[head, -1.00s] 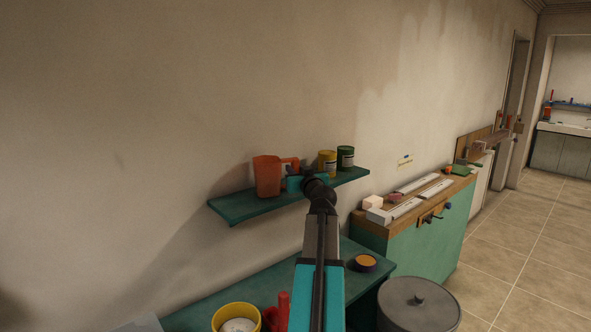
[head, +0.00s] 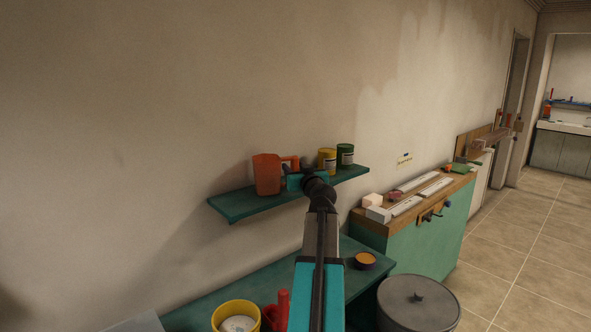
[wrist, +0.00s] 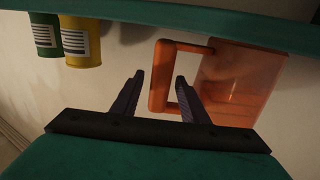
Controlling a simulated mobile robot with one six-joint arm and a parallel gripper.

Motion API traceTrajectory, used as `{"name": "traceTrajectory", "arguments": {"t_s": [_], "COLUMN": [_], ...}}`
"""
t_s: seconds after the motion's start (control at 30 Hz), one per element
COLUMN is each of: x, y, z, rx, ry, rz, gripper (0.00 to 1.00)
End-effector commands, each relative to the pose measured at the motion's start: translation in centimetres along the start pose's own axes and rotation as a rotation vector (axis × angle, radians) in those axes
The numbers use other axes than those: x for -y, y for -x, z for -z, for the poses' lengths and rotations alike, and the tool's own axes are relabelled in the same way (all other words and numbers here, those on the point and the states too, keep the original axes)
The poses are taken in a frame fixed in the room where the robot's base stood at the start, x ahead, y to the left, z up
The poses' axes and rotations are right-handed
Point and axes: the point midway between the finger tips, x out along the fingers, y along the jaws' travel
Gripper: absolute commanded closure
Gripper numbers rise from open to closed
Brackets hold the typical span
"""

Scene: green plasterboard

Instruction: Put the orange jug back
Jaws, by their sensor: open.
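The orange jug (head: 267,176) stands upright at the left part of the teal wall shelf (head: 238,206), its handle to the right. It shows in the wrist view (wrist: 238,85), where the picture is upside down. My gripper (head: 290,166) is open at the handle side of the jug. In the wrist view, the two fingertips of my gripper (wrist: 159,78) lie on either side of the handle's upright bar, one seen within the handle's opening. I see no clear contact.
A yellow can (head: 327,160) and a green can (head: 345,155) stand to the right on the shelf. Below are a teal bench with a yellow tub (head: 236,316), a dark round bin (head: 418,305) and a green cabinet (head: 425,240). The wall is close behind the shelf.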

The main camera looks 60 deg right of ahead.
Motion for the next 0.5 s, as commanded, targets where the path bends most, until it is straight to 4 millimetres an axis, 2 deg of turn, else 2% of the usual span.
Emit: {"name": "traceTrajectory", "arguments": {"t_s": [0.17, 0.5], "x": [0.0, 0.1], "y": [0.0, 3.6], "z": [0.4, 0.0], "rx": [0.000, -0.001], "ry": [-0.001, 0.000], "rz": [0.000, -0.001], "gripper": [0.60, 0.60]}}
